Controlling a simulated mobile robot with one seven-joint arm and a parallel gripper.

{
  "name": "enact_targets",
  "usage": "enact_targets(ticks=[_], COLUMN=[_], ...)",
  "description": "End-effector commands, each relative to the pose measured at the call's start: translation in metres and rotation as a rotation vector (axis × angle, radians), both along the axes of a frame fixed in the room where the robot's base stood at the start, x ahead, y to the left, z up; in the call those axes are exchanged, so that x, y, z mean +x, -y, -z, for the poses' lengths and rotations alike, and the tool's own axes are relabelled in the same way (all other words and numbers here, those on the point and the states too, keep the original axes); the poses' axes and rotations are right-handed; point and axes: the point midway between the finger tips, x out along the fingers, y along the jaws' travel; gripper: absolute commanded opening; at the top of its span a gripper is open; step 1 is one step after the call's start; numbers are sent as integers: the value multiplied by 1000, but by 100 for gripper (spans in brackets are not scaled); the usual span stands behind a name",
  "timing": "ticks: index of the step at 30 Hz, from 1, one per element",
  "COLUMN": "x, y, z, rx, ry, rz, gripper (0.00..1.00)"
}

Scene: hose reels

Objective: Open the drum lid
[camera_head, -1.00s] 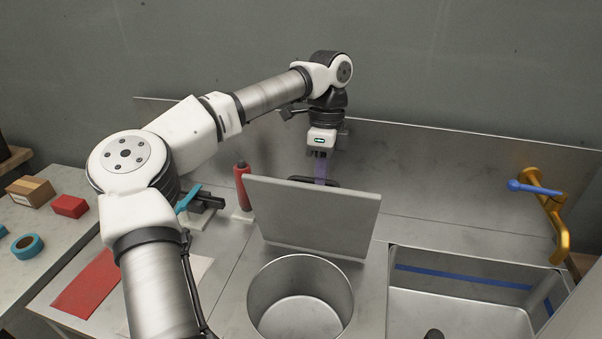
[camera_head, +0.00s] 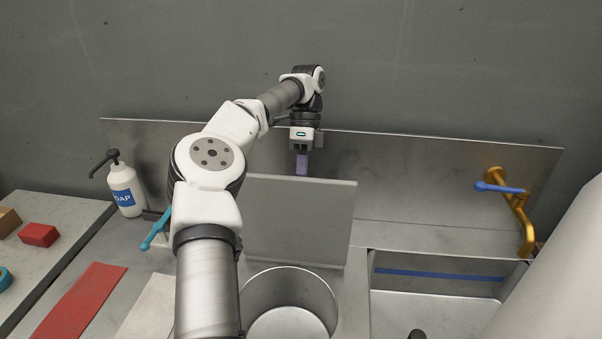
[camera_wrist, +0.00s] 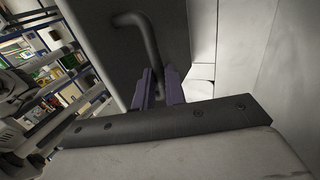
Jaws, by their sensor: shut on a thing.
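The drum lid (camera_head: 300,225) is a flat grey square panel. It stands nearly upright behind the round metal drum opening (camera_head: 288,283), which is uncovered. My gripper (camera_head: 302,170) is behind the lid's top edge, with its purple fingers pointing down; their tips are hidden by the lid in the head view. In the wrist view my gripper (camera_wrist: 158,90) is shut on the dark bent lid handle (camera_wrist: 142,22), which runs down between the fingers. The lid's panel (camera_wrist: 98,35) shows behind the handle there.
A steel sink (camera_head: 440,285) lies to the right, with a brass tap (camera_head: 520,215) and its blue lever. A soap bottle (camera_head: 124,190) and a teal lever (camera_head: 154,232) are on the left. A metal backsplash (camera_head: 430,180) stands behind the lid.

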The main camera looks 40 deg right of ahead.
Motion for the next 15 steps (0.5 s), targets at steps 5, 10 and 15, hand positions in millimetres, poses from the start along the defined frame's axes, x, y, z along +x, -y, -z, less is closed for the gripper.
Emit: enact_targets(ticks=[5, 10, 15], x=[0, 0, 0], y=[-1, -1, -1], z=[10, 10, 9], rx=[9, 10, 9], ry=[-7, -6, -5], rz=[1, 0, 0], gripper=[0, 0, 30])
